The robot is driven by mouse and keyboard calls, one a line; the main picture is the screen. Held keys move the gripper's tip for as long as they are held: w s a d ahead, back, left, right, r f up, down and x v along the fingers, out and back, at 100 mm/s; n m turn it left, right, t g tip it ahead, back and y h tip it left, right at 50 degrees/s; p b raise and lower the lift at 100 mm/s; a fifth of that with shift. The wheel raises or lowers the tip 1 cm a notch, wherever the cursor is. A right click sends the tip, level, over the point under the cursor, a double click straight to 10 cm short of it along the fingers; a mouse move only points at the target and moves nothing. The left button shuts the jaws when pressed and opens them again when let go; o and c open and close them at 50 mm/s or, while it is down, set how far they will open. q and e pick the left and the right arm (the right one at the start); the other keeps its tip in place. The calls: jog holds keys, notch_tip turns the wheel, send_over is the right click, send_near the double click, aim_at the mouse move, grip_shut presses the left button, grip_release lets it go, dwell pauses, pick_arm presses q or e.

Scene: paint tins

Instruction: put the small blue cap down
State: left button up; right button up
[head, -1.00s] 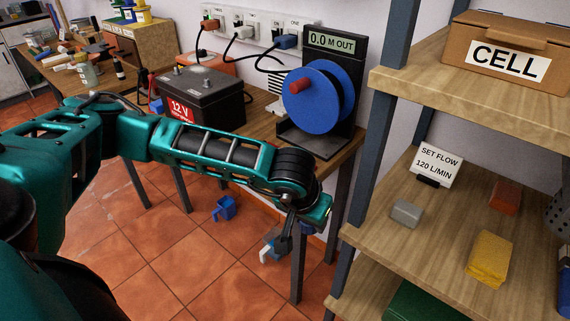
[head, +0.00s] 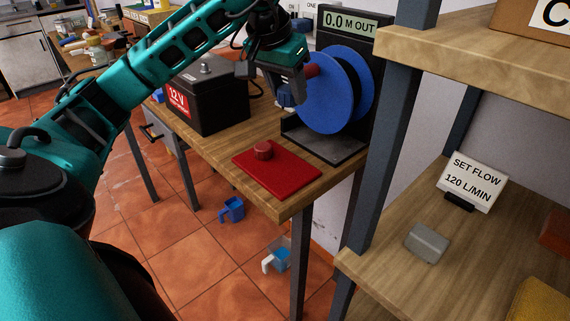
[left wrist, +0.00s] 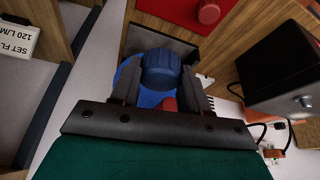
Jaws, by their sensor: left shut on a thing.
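My left gripper (head: 291,98) is raised above the workbench, in front of the blue reel's left side in the head view. It is shut on the small blue cap (head: 285,98), which shows only partly under the jaws. In the left wrist view the ribbed blue cap (left wrist: 160,67) sits between the two dark fingers. The cap is in the air, above and apart from the bench top (head: 218,149). My right gripper is not in view.
A red plate (head: 290,178) with a red knob (head: 263,150) lies near the bench's front corner. The reel stand (head: 325,145) and black battery (head: 215,100) stand behind it. Shelves (head: 400,250) rise at right.

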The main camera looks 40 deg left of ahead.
pick_arm(q)
jog(key=b, duration=0.3)
send_over(290, 171)
jog(key=s, duration=0.2)
jog(key=f, duration=1.3)
jog(key=shift+w+d+f, duration=0.15)
jog(key=shift+w+f, duration=0.1)
jog(key=shift+f, duration=0.05)
notch_tip(290, 171, down, 4)
jog(key=shift+f, duration=0.1)
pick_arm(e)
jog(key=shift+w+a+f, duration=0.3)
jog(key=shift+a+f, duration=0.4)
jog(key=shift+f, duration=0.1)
pick_arm(q)
jog(key=shift+f+b, duration=0.1)
jog(key=shift+b, duration=0.2)
jog(key=o, duration=1.2)
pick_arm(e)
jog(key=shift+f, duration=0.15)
